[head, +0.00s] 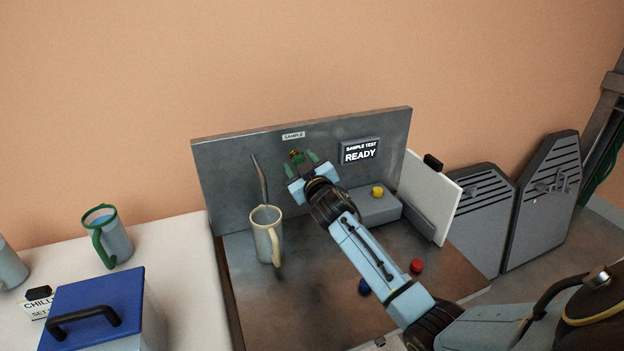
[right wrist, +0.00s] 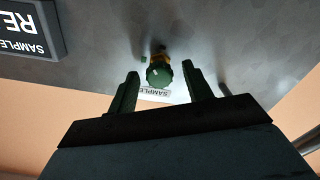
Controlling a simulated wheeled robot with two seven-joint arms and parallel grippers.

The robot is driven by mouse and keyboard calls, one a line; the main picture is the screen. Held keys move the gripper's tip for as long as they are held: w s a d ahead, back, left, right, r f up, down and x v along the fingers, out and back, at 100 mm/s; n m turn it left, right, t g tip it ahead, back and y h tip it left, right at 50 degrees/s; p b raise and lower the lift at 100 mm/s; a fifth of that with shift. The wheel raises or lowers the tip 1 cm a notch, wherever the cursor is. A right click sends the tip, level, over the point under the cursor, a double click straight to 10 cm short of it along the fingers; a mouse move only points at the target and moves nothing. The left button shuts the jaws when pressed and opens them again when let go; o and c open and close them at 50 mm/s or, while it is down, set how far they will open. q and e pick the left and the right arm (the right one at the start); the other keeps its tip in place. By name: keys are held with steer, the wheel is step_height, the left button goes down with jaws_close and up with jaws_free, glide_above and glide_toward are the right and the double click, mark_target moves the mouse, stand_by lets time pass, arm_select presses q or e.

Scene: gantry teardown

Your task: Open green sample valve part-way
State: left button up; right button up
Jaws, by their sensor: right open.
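The green sample valve (right wrist: 159,74), a green knob on a brass stem, sits on the grey panel (head: 230,160) near the SAMPLE label (head: 293,135). In the head view only a little of the brass part (head: 296,154) shows past my gripper. My right gripper (head: 304,165) is open in front of the panel. In the right wrist view its two fingers (right wrist: 160,76) stand either side of the knob, with a gap visible on each side. The knob looks unclasped. My left gripper is in neither view.
A cream mug (head: 266,240) stands under the bent metal spout (head: 260,180), left of my right arm. A READY display (head: 360,151), yellow button (head: 377,191), red button (head: 417,266) and blue button (head: 364,287) are nearby. A blue-lidded box (head: 95,305) and green-handled mug (head: 112,240) stand left.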

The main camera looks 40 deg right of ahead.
steer(key=v, duration=1.2)
steer(key=shift+p, duration=0.45)
steer(key=shift+d, duration=0.1)
